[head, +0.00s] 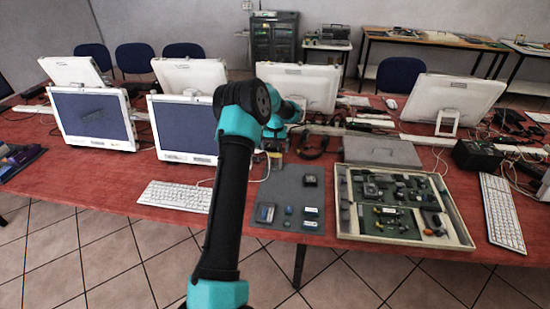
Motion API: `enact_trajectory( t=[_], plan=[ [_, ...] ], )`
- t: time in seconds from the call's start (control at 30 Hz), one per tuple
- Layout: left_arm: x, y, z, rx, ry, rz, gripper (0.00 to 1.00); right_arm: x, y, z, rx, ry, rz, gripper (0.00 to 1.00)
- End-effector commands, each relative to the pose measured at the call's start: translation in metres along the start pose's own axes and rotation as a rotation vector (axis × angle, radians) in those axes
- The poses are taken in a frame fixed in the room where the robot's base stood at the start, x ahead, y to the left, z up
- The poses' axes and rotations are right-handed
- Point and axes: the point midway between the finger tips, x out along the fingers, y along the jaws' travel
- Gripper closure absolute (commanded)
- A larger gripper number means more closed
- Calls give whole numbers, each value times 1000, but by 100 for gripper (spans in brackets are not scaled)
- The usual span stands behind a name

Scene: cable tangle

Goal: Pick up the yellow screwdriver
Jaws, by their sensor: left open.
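I cannot make out a yellow screwdriver in the head view; it may be too small to tell or hidden behind my arm. My left arm, teal and black, rises from the bottom centre and bends away over the red table. My left gripper (275,153) is small and partly hidden beyond the arm, near the back edge of the grey mat (285,184). It is open, and I see nothing held in it. My right gripper is not in view.
Small boxes, including a blue one (265,213), lie on the mat. An open case of circuit boards (345,218) stands to its right. A white keyboard (176,196) lies left, another (501,212) far right. Monitors (93,117) and cables crowd behind. Red tabletop (110,185) is bare front left.

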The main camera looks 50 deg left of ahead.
Motion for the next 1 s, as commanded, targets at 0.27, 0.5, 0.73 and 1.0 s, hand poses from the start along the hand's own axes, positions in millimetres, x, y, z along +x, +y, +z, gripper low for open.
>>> enact_trajectory(
  t=[0.27,0.5,0.73,1.0],
  plan=[
    [9,0,0,0,0,0,2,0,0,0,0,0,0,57],
    [12,0,0,0,-1,0,2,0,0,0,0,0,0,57],
    [40,0,2,0,-2,1,2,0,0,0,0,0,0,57],
    [61,0,1,0,1,0,2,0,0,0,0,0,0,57]
  ],
)
